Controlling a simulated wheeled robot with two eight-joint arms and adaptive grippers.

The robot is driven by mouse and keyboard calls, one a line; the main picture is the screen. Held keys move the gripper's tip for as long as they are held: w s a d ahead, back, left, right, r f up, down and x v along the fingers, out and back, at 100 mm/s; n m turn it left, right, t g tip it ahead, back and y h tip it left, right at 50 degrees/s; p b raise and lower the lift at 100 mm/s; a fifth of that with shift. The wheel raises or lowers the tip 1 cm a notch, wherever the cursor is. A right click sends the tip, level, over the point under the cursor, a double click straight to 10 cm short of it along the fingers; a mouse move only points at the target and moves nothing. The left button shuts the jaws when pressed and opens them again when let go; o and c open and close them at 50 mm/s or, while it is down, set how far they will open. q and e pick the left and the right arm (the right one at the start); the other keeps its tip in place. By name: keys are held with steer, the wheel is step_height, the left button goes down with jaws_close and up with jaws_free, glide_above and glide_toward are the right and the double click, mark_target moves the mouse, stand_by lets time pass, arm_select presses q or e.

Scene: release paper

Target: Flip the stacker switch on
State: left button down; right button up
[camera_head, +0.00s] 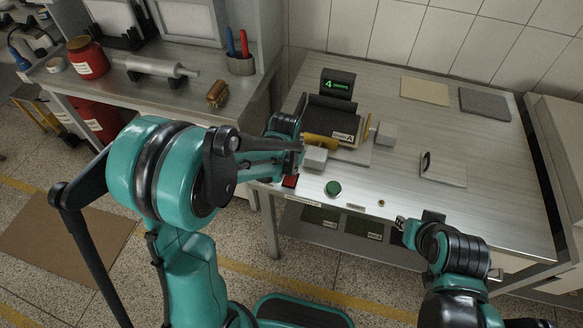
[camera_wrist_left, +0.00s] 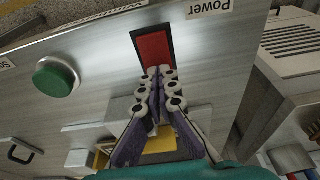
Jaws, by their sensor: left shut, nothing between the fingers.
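The red power switch (camera_head: 290,181) sits in a dark frame at the front left of the metal table, beside a label reading "Power" in the left wrist view (camera_wrist_left: 153,46). My left gripper (camera_wrist_left: 160,72) is shut and empty, with its fingertips at the near edge of the red switch. I cannot tell whether they touch it. In the head view my left gripper (camera_head: 299,152) reaches in over the table's front left edge. My right gripper (camera_head: 400,222) is low at the table's front edge, apart from the switch; its jaws are too small to read.
A green round button (camera_head: 333,188) lies right of the switch. The stacker (camera_head: 330,122), with a display reading "4 pieces" (camera_head: 338,84), stands behind it. Grey blocks (camera_head: 315,158) flank its front. A small plate with a dark handle (camera_head: 443,169) lies right; much of the right tabletop is clear.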

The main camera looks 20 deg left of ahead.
arm_select(q)
steer(key=shift+w+f+g+b, duration=0.3)
steer(key=shift+f+g, duration=0.1)
steer(key=shift+g, duration=0.1)
steer(key=shift+s+r, duration=0.1)
steer(key=shift+s, duration=0.1)
steer(key=shift+s+r, duration=0.15)
steer(key=shift+s, duration=0.55)
